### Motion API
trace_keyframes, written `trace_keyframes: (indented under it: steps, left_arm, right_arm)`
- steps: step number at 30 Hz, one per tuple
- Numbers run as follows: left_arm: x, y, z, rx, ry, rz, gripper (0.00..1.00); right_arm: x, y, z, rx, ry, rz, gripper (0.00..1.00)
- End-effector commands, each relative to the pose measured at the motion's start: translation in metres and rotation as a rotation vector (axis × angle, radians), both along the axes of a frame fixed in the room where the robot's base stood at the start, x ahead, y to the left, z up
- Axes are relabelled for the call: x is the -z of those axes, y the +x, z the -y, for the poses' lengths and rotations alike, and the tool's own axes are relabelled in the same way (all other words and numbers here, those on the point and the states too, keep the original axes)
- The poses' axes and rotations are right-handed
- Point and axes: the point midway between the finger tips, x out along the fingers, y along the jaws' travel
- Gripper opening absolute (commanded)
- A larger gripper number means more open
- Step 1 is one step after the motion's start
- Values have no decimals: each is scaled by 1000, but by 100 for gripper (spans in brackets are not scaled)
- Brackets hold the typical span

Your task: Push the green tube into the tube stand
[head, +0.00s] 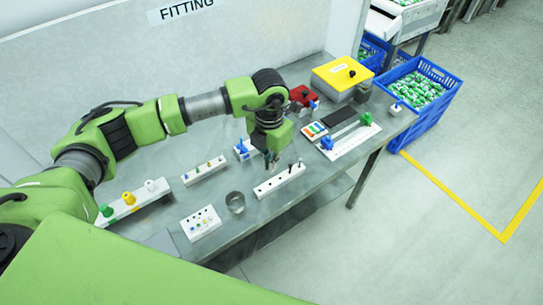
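My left gripper (272,159) points down over the middle of the bench, just above and behind a white strip (267,188) with a few dark upright pegs. Its dark fingertips are too small to tell whether they are open or shut, or whether they hold anything. No thing is clearly recognisable as the green tube; it may be hidden by the gripper or too small. A second white strip (205,171) with small coloured pegs lies to the left. I cannot tell which strip is the tube stand. My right gripper is not in view.
A metal cup (235,202) and a white block with holes (201,224) stand near the front edge. Green, yellow (129,198) and white knobs stand at the left.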

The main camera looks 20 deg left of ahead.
Motion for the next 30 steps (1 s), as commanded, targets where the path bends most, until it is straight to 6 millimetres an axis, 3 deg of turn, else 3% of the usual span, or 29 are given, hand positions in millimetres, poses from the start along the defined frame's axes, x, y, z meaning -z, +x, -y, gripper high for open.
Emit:
trace_keyframes:
  steps: [18,30]
  left_arm:
    - [51,0,0,2,0,0,0]
    - [53,0,0,2,0,-1,0]
  right_arm:
    - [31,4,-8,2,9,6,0]
    - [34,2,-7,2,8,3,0]
